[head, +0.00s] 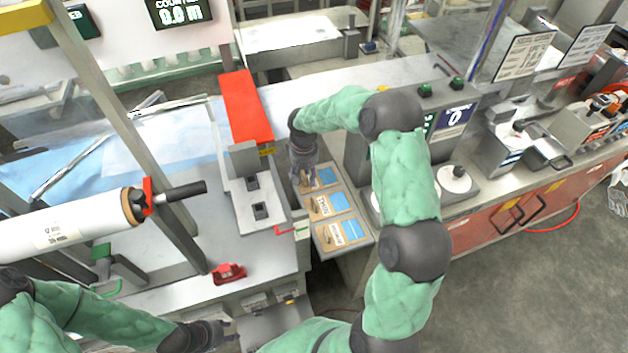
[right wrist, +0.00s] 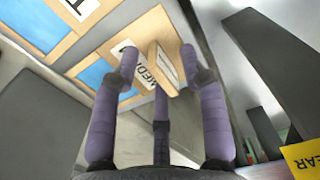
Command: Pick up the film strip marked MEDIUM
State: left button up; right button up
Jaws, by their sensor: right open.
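The film strip marked MEDIUM (right wrist: 140,66) shows in the right wrist view, its label partly hidden by a tan upright tab (right wrist: 168,60). It lies on the tan board, beside blue panels. My right gripper (right wrist: 157,68) is open, with its purple fingers on both sides of the tab and label; I cannot tell whether they touch. In the head view my right gripper (head: 306,182) is over the far end of the tray (head: 360,240), hiding part of the far sample. My left gripper (head: 218,334) is low at the bottom left, away from the tray, its jaws unclear.
Two more labelled samples, a middle one (head: 322,206) and a near one (head: 338,238), lie on the tray. A grey post (right wrist: 265,70) stands close right of my fingers in the wrist view. A red-topped machine (head: 243,105) stands left of the tray.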

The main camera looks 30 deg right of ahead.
grip_shut()
dwell(0.4)
